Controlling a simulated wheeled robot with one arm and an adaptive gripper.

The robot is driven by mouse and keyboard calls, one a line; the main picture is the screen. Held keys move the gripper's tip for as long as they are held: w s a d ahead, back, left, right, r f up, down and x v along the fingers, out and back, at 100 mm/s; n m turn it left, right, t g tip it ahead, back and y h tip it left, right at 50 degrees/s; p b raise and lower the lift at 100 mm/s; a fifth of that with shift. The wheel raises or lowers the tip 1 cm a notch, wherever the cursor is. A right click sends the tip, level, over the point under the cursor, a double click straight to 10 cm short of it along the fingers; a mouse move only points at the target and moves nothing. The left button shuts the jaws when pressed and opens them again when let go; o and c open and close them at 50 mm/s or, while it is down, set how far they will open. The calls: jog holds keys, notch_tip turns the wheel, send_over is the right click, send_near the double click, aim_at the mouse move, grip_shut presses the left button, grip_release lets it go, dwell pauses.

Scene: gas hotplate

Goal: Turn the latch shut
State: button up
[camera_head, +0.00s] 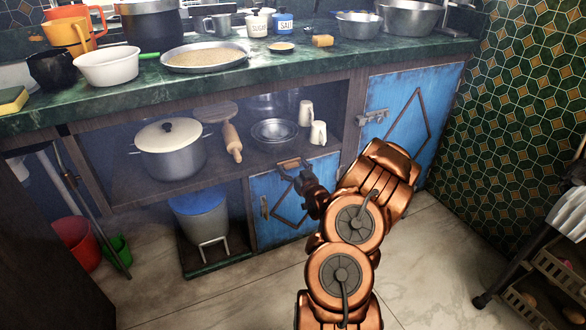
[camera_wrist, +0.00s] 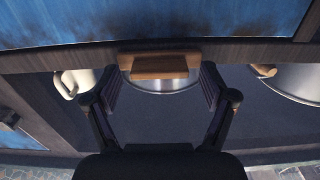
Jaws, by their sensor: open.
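The latch (camera_head: 289,163) is a small wooden block on the dark rail above the small lower blue door (camera_head: 282,232). In the wrist view the latch (camera_wrist: 160,66) lies lengthwise along the rail. My gripper (camera_head: 294,172) is at the latch in the head view. In the wrist view my gripper (camera_wrist: 159,84) is open, with one finger on each side of the latch and gaps between. Whether a finger touches it, I cannot tell. The blue door (camera_wrist: 160,20) also fills the top of the wrist view and looks closed. My arm hides part of the cabinet's right side.
The shelf above the small door holds a lidded pot (camera_head: 171,148), a rolling pin (camera_head: 232,141), metal bowls (camera_head: 274,131) and white mugs (camera_head: 318,133). A bin (camera_head: 202,218) stands left of the small door.

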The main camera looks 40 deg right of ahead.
jog(key=c, duration=1.2)
jog(key=shift+o, duration=0.2)
jog(key=shift+r+m+p, duration=0.1)
jog(key=shift+m+p, duration=0.2)
jog(key=shift+p, duration=0.1)
jog(key=m+p, duration=0.3)
jog(key=shift+d+m, duration=0.1)
jog(key=shift+m, duration=0.3)
jog(key=m+p, duration=0.2)
jog(key=m, duration=0.2)
jog(key=shift+m, duration=0.3)
jog(key=m+p, duration=0.1)
jog(key=m, duration=0.3)
jog(key=shift+f+p, duration=0.2)
jog(key=shift+p, duration=0.1)
jog(key=shift+d+f+m, duration=0.1)
jog(key=shift+m, duration=2.3)
